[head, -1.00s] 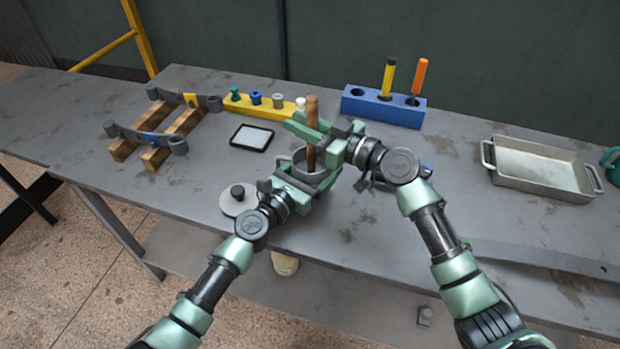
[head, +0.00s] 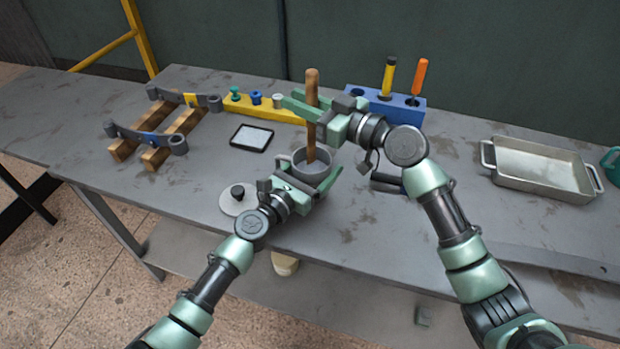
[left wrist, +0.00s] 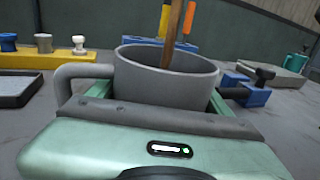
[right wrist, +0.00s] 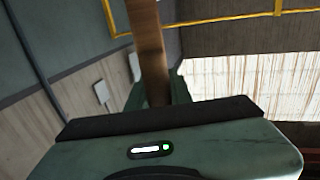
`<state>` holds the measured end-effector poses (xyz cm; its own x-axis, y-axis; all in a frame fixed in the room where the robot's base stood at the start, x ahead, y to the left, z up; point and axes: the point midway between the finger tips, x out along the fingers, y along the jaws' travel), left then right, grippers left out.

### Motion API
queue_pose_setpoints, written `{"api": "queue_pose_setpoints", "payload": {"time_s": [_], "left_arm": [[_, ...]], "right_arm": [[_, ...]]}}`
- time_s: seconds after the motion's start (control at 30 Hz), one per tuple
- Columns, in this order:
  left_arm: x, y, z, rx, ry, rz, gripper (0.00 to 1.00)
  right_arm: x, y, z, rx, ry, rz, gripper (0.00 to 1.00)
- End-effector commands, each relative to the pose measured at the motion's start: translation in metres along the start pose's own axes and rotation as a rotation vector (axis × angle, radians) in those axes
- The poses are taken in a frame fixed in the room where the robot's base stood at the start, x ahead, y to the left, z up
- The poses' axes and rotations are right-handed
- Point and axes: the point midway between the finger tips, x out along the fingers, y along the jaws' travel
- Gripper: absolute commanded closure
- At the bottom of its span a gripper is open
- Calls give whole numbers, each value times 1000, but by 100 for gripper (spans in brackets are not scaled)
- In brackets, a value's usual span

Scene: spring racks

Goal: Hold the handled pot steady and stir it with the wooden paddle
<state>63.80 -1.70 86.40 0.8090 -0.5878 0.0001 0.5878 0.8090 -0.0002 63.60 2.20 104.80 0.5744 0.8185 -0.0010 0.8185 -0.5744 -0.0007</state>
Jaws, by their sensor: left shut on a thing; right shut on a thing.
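The grey handled pot (head: 326,171) stands on the grey table; its rim and side handle show large in the left wrist view (left wrist: 165,85). My left gripper (head: 312,185) is shut around the pot's body, low on its sides. The wooden paddle (head: 312,85) stands nearly upright, its lower end inside the pot. Its shaft also shows in the right wrist view (right wrist: 149,50). My right gripper (head: 311,112) is shut on the paddle's shaft above the pot. The paddle's tip is hidden inside the pot.
A round lid (head: 233,206) with a dark knob lies left of the pot. A black-framed tray (head: 251,138), a yellow peg rack (head: 262,113), a blue tool block (head: 410,108) and a metal pan (head: 545,170) surround the work area. A blue-and-dark object sits just right of the pot.

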Motion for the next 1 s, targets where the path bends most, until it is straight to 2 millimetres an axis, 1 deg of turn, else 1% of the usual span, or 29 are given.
{"api": "queue_pose_setpoints", "payload": {"time_s": [0.53,0.67,1.0], "left_arm": [[0,0,0,-1,0,0,85],[0,0,0,-1,1,0,85],[0,0,0,-1,0,0,85]], "right_arm": [[0,0,-2,-1,1,0,100],[0,0,-12,-4,1,0,100],[0,0,-47,-4,1,0,100]]}}
